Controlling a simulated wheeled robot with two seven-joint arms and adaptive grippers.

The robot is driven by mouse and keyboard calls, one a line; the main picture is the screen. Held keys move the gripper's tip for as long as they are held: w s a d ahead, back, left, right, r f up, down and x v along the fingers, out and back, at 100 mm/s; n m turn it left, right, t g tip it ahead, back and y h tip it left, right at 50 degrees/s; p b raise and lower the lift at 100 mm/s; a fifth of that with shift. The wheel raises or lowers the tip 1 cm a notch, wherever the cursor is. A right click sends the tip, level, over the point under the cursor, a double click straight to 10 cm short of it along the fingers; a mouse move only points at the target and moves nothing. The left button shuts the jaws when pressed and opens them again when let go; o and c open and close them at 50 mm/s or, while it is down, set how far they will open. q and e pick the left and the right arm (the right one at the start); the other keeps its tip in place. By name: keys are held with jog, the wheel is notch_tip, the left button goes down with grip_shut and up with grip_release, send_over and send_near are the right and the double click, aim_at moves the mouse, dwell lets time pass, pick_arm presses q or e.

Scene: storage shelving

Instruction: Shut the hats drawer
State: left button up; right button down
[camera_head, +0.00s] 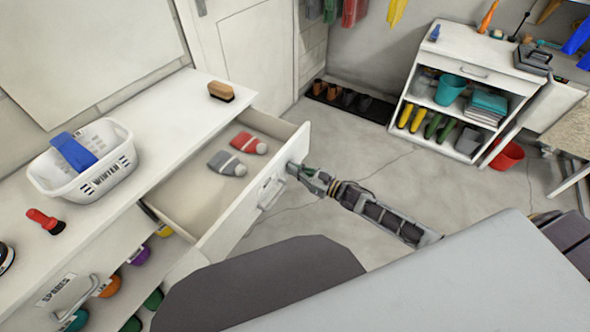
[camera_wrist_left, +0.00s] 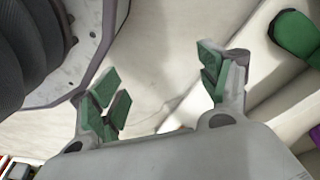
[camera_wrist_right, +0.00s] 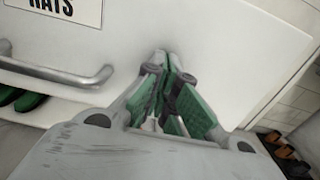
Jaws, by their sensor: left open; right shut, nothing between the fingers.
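The hats drawer (camera_head: 185,200) stands pulled out from the white cabinet in the head view. A grey hat (camera_head: 227,164) and a red hat (camera_head: 248,143) lie inside it. Its front, labelled HATS, fills much of the right wrist view (camera_wrist_right: 200,30), with the bar handle (camera_wrist_right: 60,75) at left. My right gripper (camera_head: 294,168) is shut and empty, its fingertips at the drawer front, to the right of the handle; whether they touch is unclear. My left gripper (camera_wrist_left: 160,90) is open and empty in the left wrist view, above pale surfaces; it is hidden in the head view.
On the cabinet top are a white basket labelled WINTER (camera_head: 105,175), a brush (camera_head: 221,91) and a red-handled item (camera_head: 45,221). A white shelf unit (camera_head: 470,55) stands at the back right.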

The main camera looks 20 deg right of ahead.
jog(key=shift+w+a, duration=0.15)
jog(key=shift+w, duration=0.05)
dwell(0.4)
